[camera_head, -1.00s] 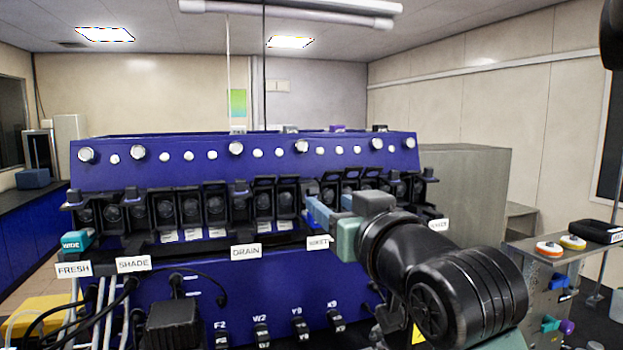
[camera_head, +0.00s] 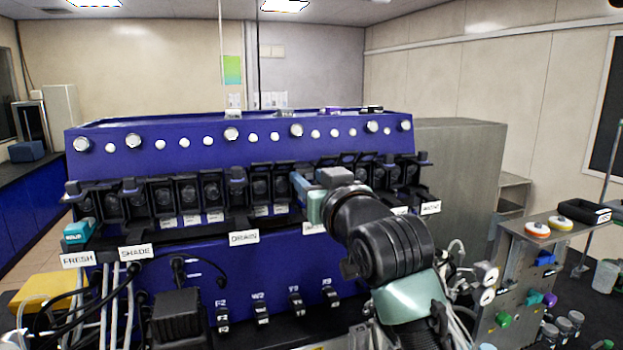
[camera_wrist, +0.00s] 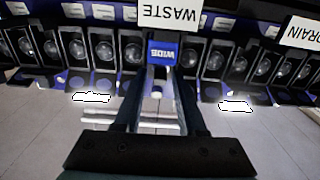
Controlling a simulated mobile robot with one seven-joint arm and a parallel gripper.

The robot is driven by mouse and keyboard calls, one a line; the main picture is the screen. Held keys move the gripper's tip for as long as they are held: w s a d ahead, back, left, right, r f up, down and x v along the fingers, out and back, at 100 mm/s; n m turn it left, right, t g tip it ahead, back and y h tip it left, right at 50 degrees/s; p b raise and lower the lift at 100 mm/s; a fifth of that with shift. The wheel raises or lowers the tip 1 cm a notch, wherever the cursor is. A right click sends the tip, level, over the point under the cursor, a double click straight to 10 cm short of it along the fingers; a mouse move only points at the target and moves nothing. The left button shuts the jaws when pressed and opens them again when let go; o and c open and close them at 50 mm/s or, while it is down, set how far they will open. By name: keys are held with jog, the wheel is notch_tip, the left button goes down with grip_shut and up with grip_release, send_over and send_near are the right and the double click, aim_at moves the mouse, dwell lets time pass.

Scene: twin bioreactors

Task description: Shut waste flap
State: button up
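A white WASTE label (camera_wrist: 170,14) shows upside down at the top of the wrist view, on the row of black flap units. Below it a blue block marked WIDE (camera_wrist: 164,53) sits near the tips of my gripper (camera_wrist: 160,80). The fingers stand apart, one on each side of a pale strip; contact with the block is not clear. In the head view my gripper (camera_head: 303,188) reaches the middle right of the flap row and hides part of it. Which flap is the waste flap, and how far it stands open, is not clear there.
The blue bioreactor housing (camera_head: 240,145) spans the bench. Labels DRAIN (camera_head: 244,237) and SHADE (camera_head: 135,252) hang in front. Cables and tubes crowd the lower left. A metal panel with coloured knobs (camera_head: 535,275) stands at right, a grey cabinet (camera_head: 460,175) behind.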

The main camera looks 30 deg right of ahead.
grip_shut()
jog(key=shift+f+b, duration=0.3)
jog(key=shift+b, duration=0.5)
jog(key=b, duration=0.1)
jog(key=t+b, duration=0.1)
jog(key=b, duration=0.1)
jog(key=shift+w+f, duration=0.1)
jog(key=shift+f, duration=0.15)
jog(key=shift+t+b, duration=0.6)
jog(key=shift+b, duration=0.55)
jog(key=shift+w+t+h+b, duration=0.1)
jog(key=shift+t+h+b, duration=0.2)
jog(key=shift+b, duration=0.3)
jog(key=shift+r, duration=0.2)
